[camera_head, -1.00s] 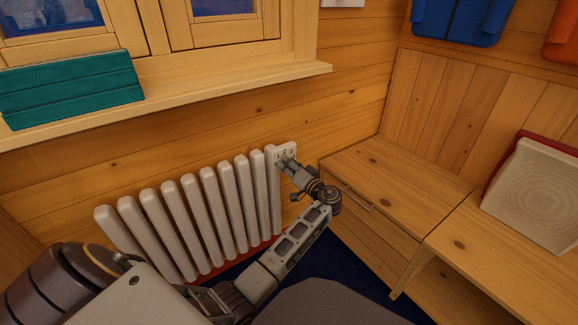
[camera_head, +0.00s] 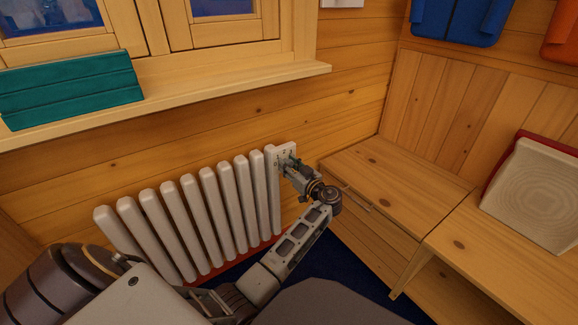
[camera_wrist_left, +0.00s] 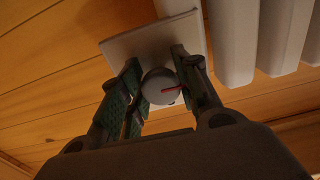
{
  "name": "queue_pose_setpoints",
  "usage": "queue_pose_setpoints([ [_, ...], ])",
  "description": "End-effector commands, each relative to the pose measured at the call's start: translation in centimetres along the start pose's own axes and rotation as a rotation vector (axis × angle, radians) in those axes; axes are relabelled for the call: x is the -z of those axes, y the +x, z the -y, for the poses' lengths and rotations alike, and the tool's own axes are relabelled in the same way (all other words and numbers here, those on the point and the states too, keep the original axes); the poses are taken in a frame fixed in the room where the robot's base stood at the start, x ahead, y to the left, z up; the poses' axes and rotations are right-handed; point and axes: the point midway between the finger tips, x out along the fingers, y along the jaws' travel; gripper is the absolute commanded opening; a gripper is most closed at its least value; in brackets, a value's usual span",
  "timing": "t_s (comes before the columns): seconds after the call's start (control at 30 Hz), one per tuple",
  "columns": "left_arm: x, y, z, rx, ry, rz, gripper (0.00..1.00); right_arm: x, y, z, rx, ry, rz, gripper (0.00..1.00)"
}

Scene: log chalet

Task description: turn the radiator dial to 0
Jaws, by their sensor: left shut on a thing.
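The white radiator (camera_head: 205,215) stands against the log wall below the window. A pale plate with small numbers (camera_head: 286,150) sits at its right end. My left gripper (camera_head: 290,163) reaches in front of this plate. In the left wrist view, the round grey dial (camera_wrist_left: 161,86) with a red pointer mark lies between the fingers of my left gripper (camera_wrist_left: 158,90), which are shut on it. The red mark points to the right in that view. The pale plate (camera_wrist_left: 150,40) is behind the dial. The numbers are too small to read surely. My right gripper is not in view.
A wooden cabinet (camera_head: 400,175) with a drawer stands just right of the gripper. The window sill (camera_head: 220,88) runs above the radiator and holds a teal object (camera_head: 70,88).

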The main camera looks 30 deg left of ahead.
Motion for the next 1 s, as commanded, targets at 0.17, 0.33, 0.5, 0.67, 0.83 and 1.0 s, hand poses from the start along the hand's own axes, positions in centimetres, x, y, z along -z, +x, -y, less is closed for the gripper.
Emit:
queue_pose_setpoints([
  [0.17, -0.2, -0.1, -0.1, -0.002, -0.028, 0.003, 0.08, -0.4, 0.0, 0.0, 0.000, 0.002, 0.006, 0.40],
  [0.33, -0.2, -0.1, -0.1, -0.003, -0.034, 0.003, 0.08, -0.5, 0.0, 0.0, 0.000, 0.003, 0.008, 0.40],
  [0.5, -0.2, -0.1, -0.1, -0.003, -0.033, 0.004, 0.08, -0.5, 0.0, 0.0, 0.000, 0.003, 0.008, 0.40],
  [0.67, -0.2, -0.1, -0.1, -0.003, -0.033, 0.003, 0.45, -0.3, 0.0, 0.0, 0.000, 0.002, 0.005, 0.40],
  [0.83, -0.1, -0.1, -0.1, -0.002, -0.033, 0.002, 0.53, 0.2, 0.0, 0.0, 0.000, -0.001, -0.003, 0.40],
  [1.0, -0.1, 0.0, 0.0, -0.001, -0.033, 0.001, 0.53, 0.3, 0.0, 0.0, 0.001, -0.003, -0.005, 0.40],
])
